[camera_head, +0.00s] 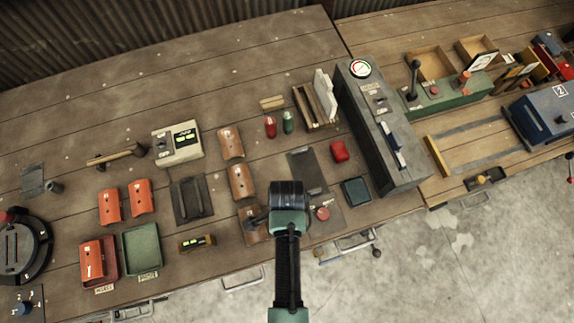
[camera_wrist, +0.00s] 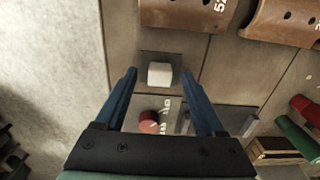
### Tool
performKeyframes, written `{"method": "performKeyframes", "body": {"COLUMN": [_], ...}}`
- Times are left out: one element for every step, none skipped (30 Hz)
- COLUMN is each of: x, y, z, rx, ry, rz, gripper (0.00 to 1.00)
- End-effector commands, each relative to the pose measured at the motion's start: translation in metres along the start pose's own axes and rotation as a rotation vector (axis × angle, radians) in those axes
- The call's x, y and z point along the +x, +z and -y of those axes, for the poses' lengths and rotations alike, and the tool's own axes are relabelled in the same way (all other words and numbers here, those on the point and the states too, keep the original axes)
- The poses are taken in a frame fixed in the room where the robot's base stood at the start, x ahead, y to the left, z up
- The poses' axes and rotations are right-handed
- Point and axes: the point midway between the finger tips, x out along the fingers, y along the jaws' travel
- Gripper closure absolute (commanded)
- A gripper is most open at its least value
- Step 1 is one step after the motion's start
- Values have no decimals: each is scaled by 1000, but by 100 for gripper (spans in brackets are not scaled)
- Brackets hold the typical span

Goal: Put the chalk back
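A small white block (camera_wrist: 160,75), which looks like the chalk, lies on a dark square plate (camera_wrist: 149,58) in the wrist view. My gripper (camera_wrist: 159,73) is open, with one blue finger on each side of the block and a visible gap to both. How far the fingertips are above the block I cannot tell. In the head view my gripper (camera_head: 287,197) is over the front part of the table, and my arm hides the block and the fingers there.
A red round button (camera_head: 322,213) is close to my gripper; it shows between the fingers in the wrist view (camera_wrist: 148,122). Brown curved plates (camera_head: 242,181) lie to the left. Red (camera_head: 270,127) and green (camera_head: 288,122) cylinders stand farther back. A long grey machine (camera_head: 375,130) is at the right.

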Motion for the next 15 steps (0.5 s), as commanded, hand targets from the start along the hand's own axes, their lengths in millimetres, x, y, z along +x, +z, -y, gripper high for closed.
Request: {"method": "performKeyframes", "body": {"x": [0, 0, 0, 0, -1, -2, -3, -5, -9, -12, -16, -22, -27, -33, -41], "y": [0, 0, 0, 0, 0, 0, 0, 0, 0, 0, 0, 0, 0, -1, -1], "z": [0, 0, 0, 0, 0, 0, 0, 0, 1, 1, 1, 1, 1, 1, 1], "rx": [0, 0, 0, 0, 0, 0, 0, 0, 0, 0, 0, 0, 0, 1, 1], "ry": [0, 0, 0, 0, 0, -1, -1, -2, -2, -2, -4, -3, -5, -5, -5], "rz": [0, 0, 0, 0, 0, 0, 0, -1, -1, -1, -1, -1, -1, -2, -2], "gripper": [29, 29, 29, 29, 29, 29, 29, 29, 29, 29, 29, 29, 29, 29, 29]}}
